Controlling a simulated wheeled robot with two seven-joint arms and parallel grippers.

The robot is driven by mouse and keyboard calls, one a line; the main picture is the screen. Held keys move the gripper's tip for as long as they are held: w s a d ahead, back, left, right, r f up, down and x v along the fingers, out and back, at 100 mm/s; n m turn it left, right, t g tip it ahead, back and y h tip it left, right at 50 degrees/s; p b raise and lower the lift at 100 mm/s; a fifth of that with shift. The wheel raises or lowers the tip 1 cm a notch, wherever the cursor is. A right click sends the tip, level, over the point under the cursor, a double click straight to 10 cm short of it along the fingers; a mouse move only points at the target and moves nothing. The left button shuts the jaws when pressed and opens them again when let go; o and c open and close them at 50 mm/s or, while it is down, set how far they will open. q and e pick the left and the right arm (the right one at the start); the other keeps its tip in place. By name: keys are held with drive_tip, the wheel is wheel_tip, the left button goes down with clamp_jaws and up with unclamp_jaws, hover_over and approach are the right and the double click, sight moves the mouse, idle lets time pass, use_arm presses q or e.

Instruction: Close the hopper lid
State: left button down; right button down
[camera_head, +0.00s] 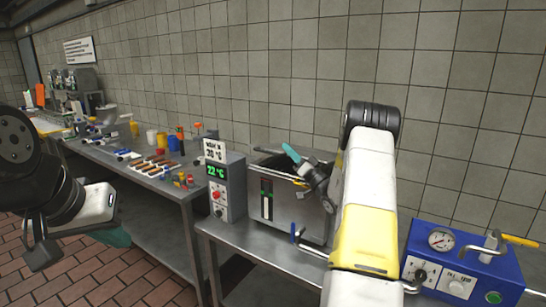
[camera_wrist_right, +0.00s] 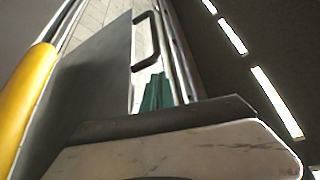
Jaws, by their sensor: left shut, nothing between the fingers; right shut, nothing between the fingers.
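The steel hopper (camera_head: 285,208) stands on the metal table at the centre of the head view, with a dark opening along its top. My right arm hides its right side, and the lid cannot be made out clearly there. In the right wrist view a grey panel (camera_wrist_right: 95,85) with a black handle (camera_wrist_right: 138,48) stands steeply tilted; it looks like the raised lid. My right gripper (camera_head: 291,153) is shut and empty above the hopper's top; its teal fingers (camera_wrist_right: 158,92) appear near the handle, contact unclear. My left gripper (camera_head: 118,237) is shut and empty, low at the left.
A control box with a green display (camera_head: 217,172) stands left of the hopper. A blue gauge box (camera_head: 465,263) is at the right. The left table holds a tray of brown pieces (camera_head: 153,166), bottles and tools. The tiled wall is close behind.

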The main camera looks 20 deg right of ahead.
drive_tip(key=s+a+r, duration=0.2)
drive_tip(key=s+a, duration=0.1)
drive_tip(key=s, duration=0.4)
drive_tip(key=s+a+r, duration=0.1)
drive_tip(key=s+a, duration=0.2)
drive_tip(key=s, duration=0.4)
drive_tip(key=s+a+r+n+g+y, duration=0.35)
drive_tip(key=s+a+g, duration=0.2)
drive_tip(key=a, duration=0.25)
drive_tip(key=s+a+r+n+g+y, duration=0.2)
drive_tip(key=s+a+g+y, duration=0.25)
drive_tip(key=a+g, duration=0.3)
drive_tip(key=s+a+f+n+g+h, duration=0.1)
drive_tip(key=s+a+f+g+h, duration=0.1)
drive_tip(key=s+a+g, duration=0.6)
drive_tip(key=s+d+f+m+h, duration=0.1)
drive_tip(key=s+d+f+h, duration=0.15)
drive_tip(key=s+h, duration=0.2)
drive_tip(key=s+d+f+h, duration=0.2)
drive_tip(key=s+f+h, duration=0.1)
drive_tip(key=s, duration=0.3)
drive_tip(key=w+d+r+m+t+h, duration=0.1)
drive_tip(key=d+r+m+t+h, duration=0.1)
drive_tip(key=d+t+h, duration=0.4)
drive_tip(key=d+m, duration=0.1)
drive_tip(key=d, duration=0.1)
drive_tip(key=shift+d, duration=0.4)
